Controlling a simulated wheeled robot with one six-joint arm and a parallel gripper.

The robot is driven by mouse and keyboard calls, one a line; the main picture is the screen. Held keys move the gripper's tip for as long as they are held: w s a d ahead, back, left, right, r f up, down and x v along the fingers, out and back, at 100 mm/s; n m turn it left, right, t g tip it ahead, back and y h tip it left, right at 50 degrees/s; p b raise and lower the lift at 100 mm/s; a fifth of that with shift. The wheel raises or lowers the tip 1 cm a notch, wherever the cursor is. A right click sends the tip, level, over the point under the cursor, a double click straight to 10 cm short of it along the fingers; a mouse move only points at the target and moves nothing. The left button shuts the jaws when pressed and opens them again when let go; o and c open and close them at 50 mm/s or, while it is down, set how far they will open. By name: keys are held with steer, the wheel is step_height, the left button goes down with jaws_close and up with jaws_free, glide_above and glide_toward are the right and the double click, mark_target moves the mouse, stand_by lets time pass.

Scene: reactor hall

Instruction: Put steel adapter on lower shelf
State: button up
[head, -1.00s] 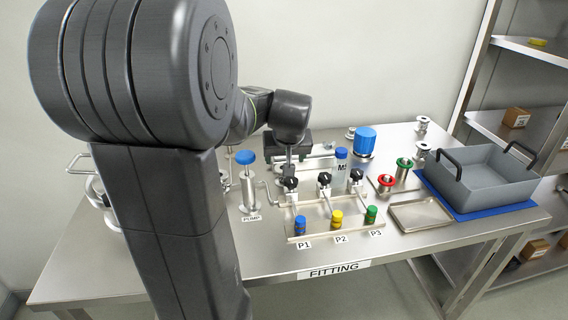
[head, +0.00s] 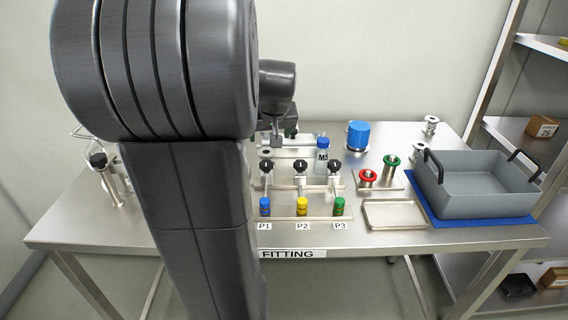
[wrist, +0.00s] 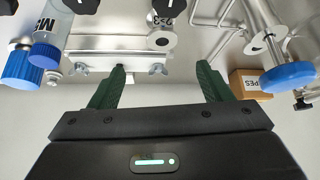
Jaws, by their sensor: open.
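My gripper (wrist: 164,80) is open and empty in the wrist view, its two green fingers apart. Beyond the fingertips is a small steel flanged piece (wrist: 161,40) with a partly readable label, apart from the fingers. Two more steel flanged pieces stand at the table's back right in the head view, one near the back edge (head: 430,125) and one by the grey bin (head: 418,151). I cannot tell which is the steel adapter. The shelf unit at right has a middle shelf (head: 500,130) and a lower shelf (head: 545,299). My arm hides the table's left middle.
A grey bin (head: 478,195) on a blue mat and a shallow steel tray (head: 395,214) occupy the table's right. Valves P1 to P3, a bottle (head: 322,152) and a blue-capped vessel (head: 358,137) crowd the centre.

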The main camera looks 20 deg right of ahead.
mark_target(266, 152)
steer(key=x, duration=0.8)
steer(key=shift+w+a+f, duration=0.15)
steer(key=shift+a+f, duration=0.05)
steer(key=shift+x, duration=2.7)
steer(key=shift+f, duration=0.1)
steer(key=shift+c, duration=0.4)
steer(key=c, duration=1.1)
steer(key=shift+c, duration=0.5)
